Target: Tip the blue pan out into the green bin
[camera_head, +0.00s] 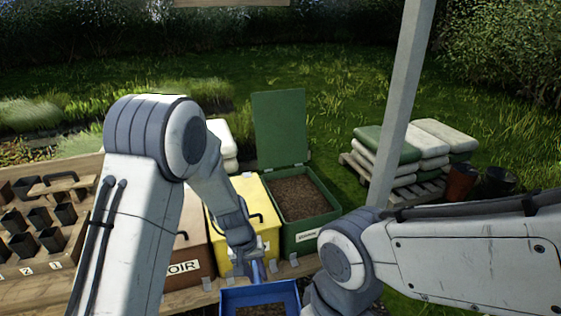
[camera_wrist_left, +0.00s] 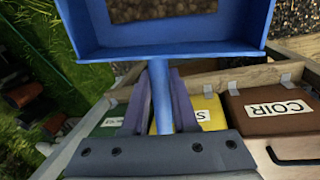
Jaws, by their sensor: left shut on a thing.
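The blue pan (camera_head: 236,297) is at the bottom edge of the head view, partly cut off, with brown soil-like material in it. My left gripper (camera_head: 257,270) is shut on the pan's handle. In the left wrist view, the fingers (camera_wrist_left: 160,98) close on both sides of the blue handle, and the pan (camera_wrist_left: 170,50) with its brown contents fills the top. The green bin (camera_head: 312,234) stands open beyond the pan and to its right, its lid raised at the back. Brown material lies inside it. My right gripper is out of view; only its arm shows.
A shut yellow bin (camera_head: 251,222) stands left of the green bin, and a brown bin (camera_head: 191,238) labelled COIR left of that. A grey post (camera_head: 402,100) rises at the right. A wooden rack of black pots (camera_head: 40,218) is at the left. Stacked sacks (camera_head: 437,138) lie behind.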

